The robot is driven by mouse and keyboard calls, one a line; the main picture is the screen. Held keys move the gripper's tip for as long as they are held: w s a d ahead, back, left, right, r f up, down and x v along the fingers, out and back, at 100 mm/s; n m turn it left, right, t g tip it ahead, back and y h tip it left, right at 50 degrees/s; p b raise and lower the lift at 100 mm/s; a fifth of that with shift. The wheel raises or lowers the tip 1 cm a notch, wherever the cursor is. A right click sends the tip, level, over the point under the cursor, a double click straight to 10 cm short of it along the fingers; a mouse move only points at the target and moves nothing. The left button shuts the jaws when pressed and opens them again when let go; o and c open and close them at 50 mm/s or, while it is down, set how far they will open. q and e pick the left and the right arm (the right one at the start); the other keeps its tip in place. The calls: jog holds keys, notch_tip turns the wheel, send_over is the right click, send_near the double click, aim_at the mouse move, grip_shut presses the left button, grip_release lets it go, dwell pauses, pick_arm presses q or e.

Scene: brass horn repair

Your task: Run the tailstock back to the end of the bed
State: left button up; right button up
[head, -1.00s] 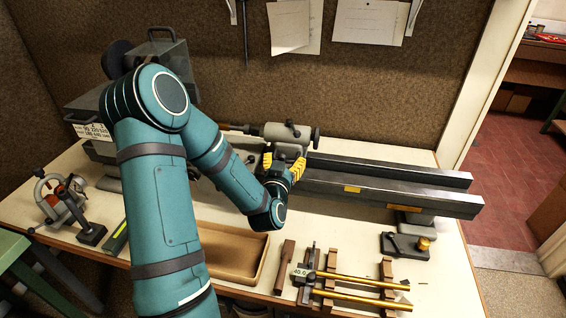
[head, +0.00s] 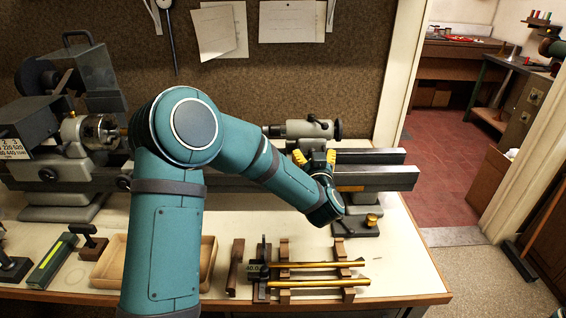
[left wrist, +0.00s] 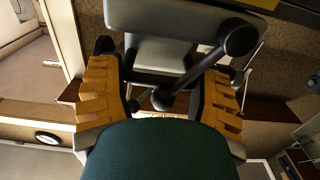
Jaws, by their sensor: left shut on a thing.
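The grey tailstock (head: 308,129) stands on the lathe bed (head: 375,178), its barrel pointing left and a handwheel at its right end. A stretch of bare rails lies between it and the bed's right end. My left gripper (head: 315,160), with yellow finger pads, is shut on the tailstock's lower part from the near side. In the left wrist view the grey tailstock body (left wrist: 160,50) and a dark lever with a round knob (left wrist: 237,38) show between and above the fingers (left wrist: 160,98). The exact contact is partly hidden. My right gripper is out of view.
The headstock and chuck (head: 100,131) are at the left. In front of the bed lie a shallow wooden tray (head: 104,262), brass tubes on wooden rests (head: 315,284) and a dark block with a brass knob (head: 362,226). A doorway opens at the right.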

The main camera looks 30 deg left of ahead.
pick_arm(q)
jog(key=w+d, duration=0.4)
jog(key=d, duration=0.3)
jog(key=w+d, duration=0.4)
jog(key=d, duration=0.4)
jog(key=shift+w+d, duration=0.15)
jog(key=shift+w, duration=0.1)
jog(key=shift+r, duration=0.1)
jog(key=o, duration=0.9)
jog(key=shift+c, duration=0.2)
jog(key=o, duration=0.4)
jog(key=shift+w, duration=0.1)
jog(key=v, duration=1.2)
